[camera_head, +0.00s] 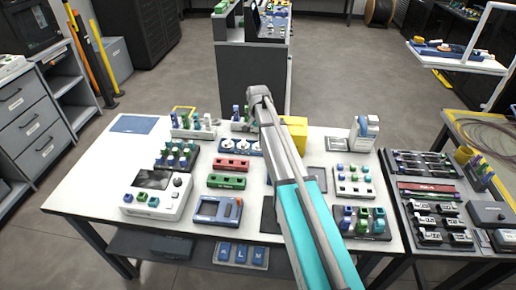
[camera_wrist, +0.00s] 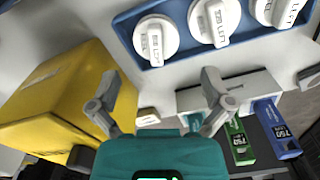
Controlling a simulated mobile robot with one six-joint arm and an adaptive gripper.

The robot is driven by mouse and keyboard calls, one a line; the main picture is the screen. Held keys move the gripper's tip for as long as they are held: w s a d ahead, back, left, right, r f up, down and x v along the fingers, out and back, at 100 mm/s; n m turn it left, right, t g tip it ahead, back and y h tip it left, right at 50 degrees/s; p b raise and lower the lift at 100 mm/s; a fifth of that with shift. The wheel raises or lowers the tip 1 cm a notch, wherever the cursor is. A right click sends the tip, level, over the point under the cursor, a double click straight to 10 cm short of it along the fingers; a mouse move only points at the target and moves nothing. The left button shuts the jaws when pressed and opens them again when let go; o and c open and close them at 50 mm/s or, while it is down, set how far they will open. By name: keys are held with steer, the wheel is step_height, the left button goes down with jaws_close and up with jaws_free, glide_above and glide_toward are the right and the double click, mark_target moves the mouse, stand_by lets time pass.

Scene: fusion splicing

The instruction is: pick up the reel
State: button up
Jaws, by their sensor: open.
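White round reel-like pieces with raised, lettered grips sit in a row in a blue tray (camera_wrist: 175,62). In the wrist view they are the left one (camera_wrist: 156,40), the middle one (camera_wrist: 214,20) and the right one (camera_wrist: 274,8), cut by the top edge. In the head view the tray holding them (camera_head: 240,146) is at the table's middle, left of my arm. I cannot tell which piece is the reel. My gripper (camera_wrist: 161,85) is open and empty, its fingers apart below the tray in the wrist view. In the head view my arm hides the gripper.
A yellow box (camera_wrist: 60,95) is close to my gripper's left finger; it also shows in the head view (camera_head: 291,135). A white holder (camera_wrist: 225,92) with green and blue pieces is beside the right finger. Racks and devices crowd the white table (camera_head: 95,180).

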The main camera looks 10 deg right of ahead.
steer(key=shift+s+d+f+b, duration=0.1)
steer(key=shift+d+f+b, duration=0.05)
steer(key=shift+f+b, duration=2.25)
steer(key=shift+s+r, duration=0.1)
steer(key=c, duration=1.1)
